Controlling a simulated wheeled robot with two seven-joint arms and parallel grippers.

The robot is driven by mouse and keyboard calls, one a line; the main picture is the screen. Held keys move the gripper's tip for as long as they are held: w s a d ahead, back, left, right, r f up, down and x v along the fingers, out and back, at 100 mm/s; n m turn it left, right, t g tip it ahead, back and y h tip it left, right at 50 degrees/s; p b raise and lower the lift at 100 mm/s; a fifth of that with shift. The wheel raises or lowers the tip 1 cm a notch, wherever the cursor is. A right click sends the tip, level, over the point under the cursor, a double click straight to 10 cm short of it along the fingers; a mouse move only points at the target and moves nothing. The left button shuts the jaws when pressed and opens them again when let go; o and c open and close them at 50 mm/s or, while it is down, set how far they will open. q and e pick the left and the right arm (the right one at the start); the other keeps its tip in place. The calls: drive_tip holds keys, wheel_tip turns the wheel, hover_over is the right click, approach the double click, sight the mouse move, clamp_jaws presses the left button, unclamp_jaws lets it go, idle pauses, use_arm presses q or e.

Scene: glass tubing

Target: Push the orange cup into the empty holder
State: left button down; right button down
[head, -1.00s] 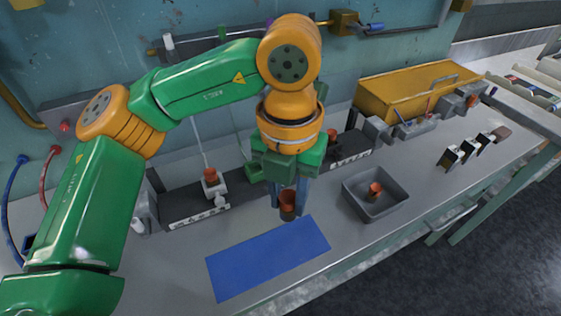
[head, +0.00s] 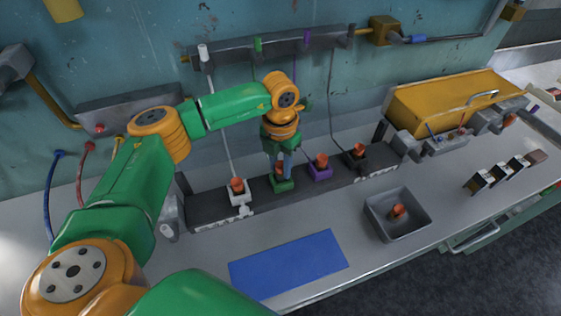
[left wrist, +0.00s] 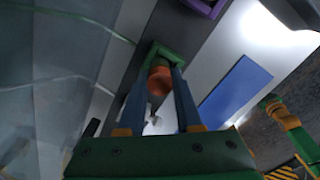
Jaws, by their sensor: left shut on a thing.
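My left gripper (head: 283,168) is shut on an orange cup (left wrist: 160,80), one blue-grey finger on each side of it in the left wrist view. The cup is upright at the green holder (head: 283,186), which also shows in the left wrist view (left wrist: 166,49) just beyond the fingertips. The cup's lower part appears to be within the holder's frame; how deep it sits is hidden. The white holder (head: 240,198), the purple holder (head: 320,173) and the black holder (head: 357,162) each have an orange cup in them. My right gripper is not in view.
The holders stand in a row on a dark rack (head: 207,212) by the wall. A blue mat (head: 288,265) lies in front. A grey tray (head: 413,224) at right holds another orange cup. A yellow box (head: 445,100) stands at the back right.

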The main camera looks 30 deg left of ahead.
sight(281, 166)
use_arm(q)
drive_tip(key=shift+s+d+f, duration=0.15)
drive_tip(key=shift+s+f, duration=0.2)
drive_tip(key=shift+s, duration=0.1)
drive_tip(key=shift+f, duration=0.15)
drive_tip(key=shift+w+f, duration=0.15)
drive_tip(key=shift+w, duration=0.15)
drive_tip(key=c, duration=0.6)
unclamp_jaws()
drive_tip(key=shift+w, duration=0.2)
drive_tip(key=shift+s, duration=0.25)
drive_tip(key=shift+w+r+b, duration=0.15)
drive_tip(key=shift+r+b, duration=0.25)
drive_tip(key=shift+r, duration=0.2)
wheel_tip(281, 166, up, 11)
drive_tip(key=b, duration=0.2)
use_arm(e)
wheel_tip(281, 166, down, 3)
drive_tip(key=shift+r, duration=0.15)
